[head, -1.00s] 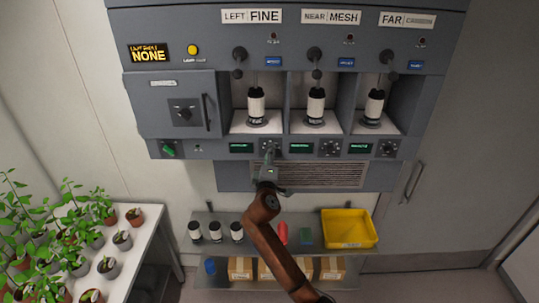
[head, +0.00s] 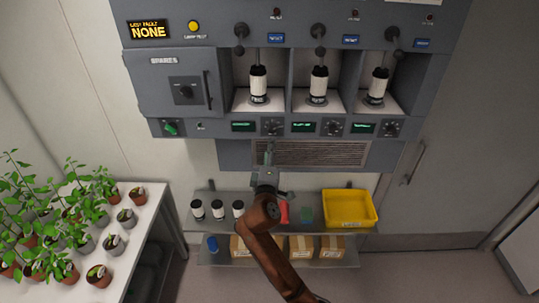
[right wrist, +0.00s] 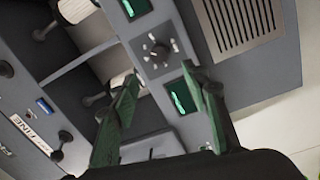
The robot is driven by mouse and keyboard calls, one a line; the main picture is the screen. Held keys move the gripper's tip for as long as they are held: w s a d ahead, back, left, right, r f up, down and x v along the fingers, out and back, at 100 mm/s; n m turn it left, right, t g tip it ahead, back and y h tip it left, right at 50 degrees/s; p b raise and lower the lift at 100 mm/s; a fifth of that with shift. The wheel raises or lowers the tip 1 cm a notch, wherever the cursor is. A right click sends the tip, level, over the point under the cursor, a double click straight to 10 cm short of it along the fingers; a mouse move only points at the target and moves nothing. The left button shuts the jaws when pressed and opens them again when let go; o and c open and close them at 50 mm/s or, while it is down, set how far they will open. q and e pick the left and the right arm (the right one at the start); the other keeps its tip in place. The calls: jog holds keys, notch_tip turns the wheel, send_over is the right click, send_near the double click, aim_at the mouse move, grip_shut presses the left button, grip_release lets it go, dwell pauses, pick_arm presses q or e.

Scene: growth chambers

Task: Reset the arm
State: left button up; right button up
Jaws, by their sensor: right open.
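My right arm comes up from the bottom of the head view, and its gripper (head: 267,160) is in front of the lower panel of the grey machine (head: 225,152), below the row of dials. In the right wrist view the two green fingers of my right gripper (right wrist: 160,110) are wide apart with nothing between them. A dial (right wrist: 157,50) and small green displays (right wrist: 182,97) are on the panel beyond the fingers. My left gripper is not in either view.
The machine has three bays with white canisters (head: 258,84). Potted plants (head: 115,243) stand on a white table (head: 148,215) at the left.

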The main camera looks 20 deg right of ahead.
jog(key=shift+v, duration=0.9)
jog(key=shift+d, duration=0.1)
